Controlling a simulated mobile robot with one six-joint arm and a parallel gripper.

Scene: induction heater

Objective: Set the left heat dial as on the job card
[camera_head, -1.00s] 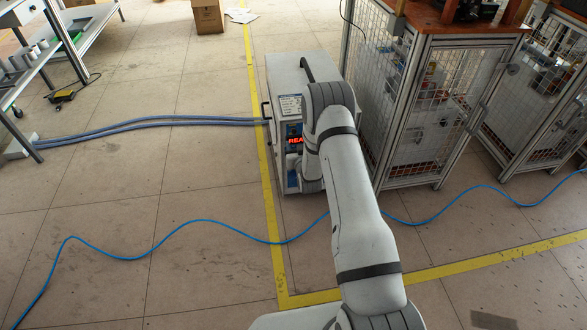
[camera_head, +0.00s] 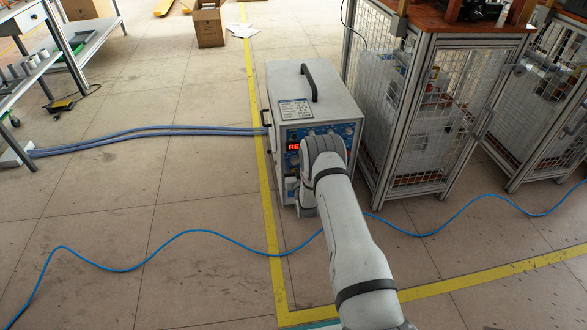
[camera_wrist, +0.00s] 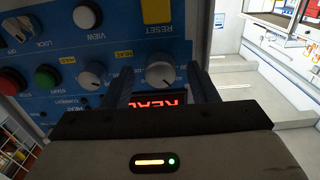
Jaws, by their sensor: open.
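The induction heater (camera_head: 310,92) is a white cabinet with a blue front panel, partly hidden by my arm in the head view. A white card (camera_head: 294,109) lies on its top; its print is too small to read. In the wrist view the panel appears upside down. A silver dial (camera_wrist: 160,70) with a pointer line sits between the open fingertips of my gripper (camera_wrist: 160,78). I cannot tell whether the fingers touch it. A smaller grey dial (camera_wrist: 92,77) is to its left in the picture. The red display (camera_wrist: 156,101) is partly covered by my gripper.
Near the fingers are a yellow RESET button (camera_wrist: 156,11), a VIEW knob (camera_wrist: 87,16), a LOCK knob (camera_wrist: 17,29), a green button (camera_wrist: 46,77) and a red one (camera_wrist: 11,81). A mesh cage (camera_head: 425,120) stands close right. A blue cable (camera_head: 190,233) crosses the floor.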

